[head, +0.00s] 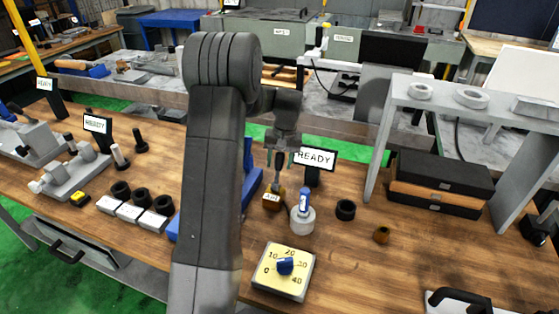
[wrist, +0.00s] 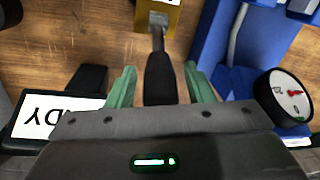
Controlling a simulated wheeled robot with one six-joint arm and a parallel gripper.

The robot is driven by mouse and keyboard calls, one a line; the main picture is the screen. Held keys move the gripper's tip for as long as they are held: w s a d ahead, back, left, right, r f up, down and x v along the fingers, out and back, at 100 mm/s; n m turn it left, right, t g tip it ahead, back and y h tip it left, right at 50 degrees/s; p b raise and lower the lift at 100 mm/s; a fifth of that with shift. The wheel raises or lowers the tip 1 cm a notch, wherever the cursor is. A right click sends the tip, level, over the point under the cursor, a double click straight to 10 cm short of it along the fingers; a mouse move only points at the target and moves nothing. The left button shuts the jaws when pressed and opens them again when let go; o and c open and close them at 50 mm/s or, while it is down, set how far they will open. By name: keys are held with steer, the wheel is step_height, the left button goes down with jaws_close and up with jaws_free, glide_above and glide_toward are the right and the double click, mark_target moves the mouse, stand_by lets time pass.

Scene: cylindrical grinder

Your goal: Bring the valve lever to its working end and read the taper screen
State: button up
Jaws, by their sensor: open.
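The valve is a brass block (head: 272,201) with a label, on the wooden bench in the head view. Its top end also shows in the wrist view (wrist: 158,16). A metal stem with a black lever grip (wrist: 160,72) runs from it towards my gripper. My gripper (wrist: 160,88) is open, with one green finger on each side of the grip and gaps visible on both sides. In the head view my gripper (head: 281,158) is above the brass block. A screen reading READY (head: 315,158) stands just behind; it appears upside down and partly cut off in the wrist view (wrist: 48,116).
A white cylinder with a blue top (head: 303,218) stands close right of the valve. A yellow dial plate (head: 283,270) lies in front. A gauge (wrist: 285,95) and blue fixture (wrist: 225,50) are right in the wrist view.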

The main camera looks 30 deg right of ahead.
mark_target(275, 187)
jaws_close()
steer(key=shift+b, duration=0.35)
steer(key=s+a+t+h+b, duration=0.1)
steer(key=b, duration=0.3)
steer(key=shift+a+h, duration=0.1)
steer(key=shift+h, duration=0.2)
steer(key=s+a+t+h+b, duration=0.1)
steer(key=b, duration=0.3)
steer(key=a+t+h+b, duration=0.1)
steer(key=b, duration=0.3)
steer(key=shift+s+a+r+t+h+b, duration=0.15)
steer(key=shift+s+t+h+b, duration=0.15)
steer(key=shift+s+b, duration=0.1)
steer(key=s+a+t+h+b, duration=0.1)
steer(key=b, duration=0.4)
steer(key=a+t+h+b, duration=0.1)
steer(key=h+b, duration=0.1)
steer(key=b, duration=0.3)
steer(key=shift+s+f+n, duration=0.2)
steer(key=shift+s+n, duration=0.1)
steer(key=shift+s, duration=0.05)
steer(key=shift+s+a+t+b, duration=0.15)
steer(key=shift+a+t+b, duration=0.2)
steer(key=shift+b, duration=0.65)
steer(key=shift+r+h+b, duration=0.1)
steer(key=shift+h+b, duration=0.2)
